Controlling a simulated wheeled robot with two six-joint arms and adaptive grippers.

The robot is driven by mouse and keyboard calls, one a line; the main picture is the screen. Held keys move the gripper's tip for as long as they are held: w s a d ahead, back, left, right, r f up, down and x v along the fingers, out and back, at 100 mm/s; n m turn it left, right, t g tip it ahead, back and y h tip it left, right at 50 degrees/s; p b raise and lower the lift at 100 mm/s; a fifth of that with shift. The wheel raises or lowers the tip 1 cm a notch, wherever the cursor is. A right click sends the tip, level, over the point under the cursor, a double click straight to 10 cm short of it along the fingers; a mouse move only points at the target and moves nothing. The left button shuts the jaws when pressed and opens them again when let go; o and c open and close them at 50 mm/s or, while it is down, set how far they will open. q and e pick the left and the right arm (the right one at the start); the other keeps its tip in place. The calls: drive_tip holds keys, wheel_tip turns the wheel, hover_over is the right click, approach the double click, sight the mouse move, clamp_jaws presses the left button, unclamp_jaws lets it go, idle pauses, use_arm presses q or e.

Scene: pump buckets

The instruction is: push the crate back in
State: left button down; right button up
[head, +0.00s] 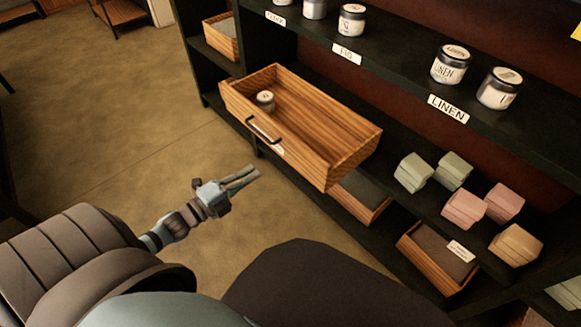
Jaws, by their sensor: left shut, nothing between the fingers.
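The wooden crate (345,163) sticks well out of the dark shelf unit, like an open drawer. Its front has a black handle (262,131) and a small white label. One small lidded jar (265,100) stands inside near the front left corner. My left gripper (254,174) is shut and empty, in front of and below the crate's front, with its fingers pointing right. It appears apart from the crate. My right gripper does not show.
The shelf (395,68) above the crate holds several jars behind white labels. Wrapped soap-like blocks (468,207) stand on the lower shelf at right. A lower crate (437,262) and another at upper left (222,38) are nearby. The floor (110,120) at left is clear.

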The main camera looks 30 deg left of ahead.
use_arm(q)
drive_tip(key=r, duration=0.1)
drive_tip(key=b, duration=0.3)
approach(296, 143)
drive_tip(key=x, duration=0.7)
drive_tip(key=shift+r, duration=0.15)
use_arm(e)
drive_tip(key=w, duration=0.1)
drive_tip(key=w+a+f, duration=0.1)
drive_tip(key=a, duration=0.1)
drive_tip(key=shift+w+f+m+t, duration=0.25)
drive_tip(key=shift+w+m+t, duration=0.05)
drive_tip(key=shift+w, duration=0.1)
